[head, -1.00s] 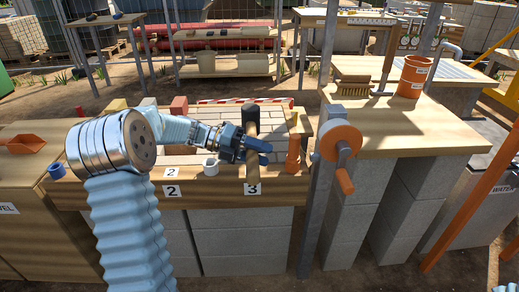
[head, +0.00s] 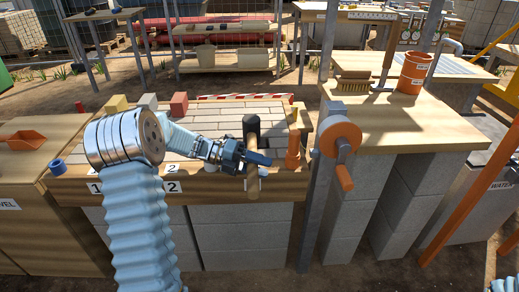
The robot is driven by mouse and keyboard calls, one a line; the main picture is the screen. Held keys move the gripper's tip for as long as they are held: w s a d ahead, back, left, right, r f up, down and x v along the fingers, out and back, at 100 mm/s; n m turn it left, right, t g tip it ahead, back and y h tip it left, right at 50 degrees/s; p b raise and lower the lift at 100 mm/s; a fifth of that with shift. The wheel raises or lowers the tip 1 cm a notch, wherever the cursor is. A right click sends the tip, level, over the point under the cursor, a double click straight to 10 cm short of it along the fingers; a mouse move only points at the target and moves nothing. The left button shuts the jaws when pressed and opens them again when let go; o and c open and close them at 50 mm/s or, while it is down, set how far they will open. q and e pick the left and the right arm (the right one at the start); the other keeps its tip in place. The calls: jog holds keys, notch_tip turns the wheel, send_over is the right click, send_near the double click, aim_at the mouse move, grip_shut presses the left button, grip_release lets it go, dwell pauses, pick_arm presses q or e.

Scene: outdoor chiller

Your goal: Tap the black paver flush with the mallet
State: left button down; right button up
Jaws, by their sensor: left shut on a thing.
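My left gripper (head: 246,157) is shut on the mallet, which has a black head (head: 251,126) and a wooden handle (head: 252,182). The head is on the far side of the fingers, over the light paved panel (head: 215,116). The handle points toward the bench's front edge. I cannot make out the black paver; the mallet and arm cover part of the panel. Whether the head touches the paving is unclear. My right gripper is not in view.
Yellow (head: 117,103), grey (head: 149,101) and red (head: 179,105) blocks stand left of the paving. An orange object (head: 292,148) stands at its right, near a metal post with an orange crank (head: 341,140). A brush (head: 353,83) and orange bucket (head: 413,73) are on the right table.

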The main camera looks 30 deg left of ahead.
pick_arm(q)
jog(key=a+r, duration=1)
jog(key=a, duration=0.3)
jog(key=shift+r, duration=0.3)
dwell(0.6)
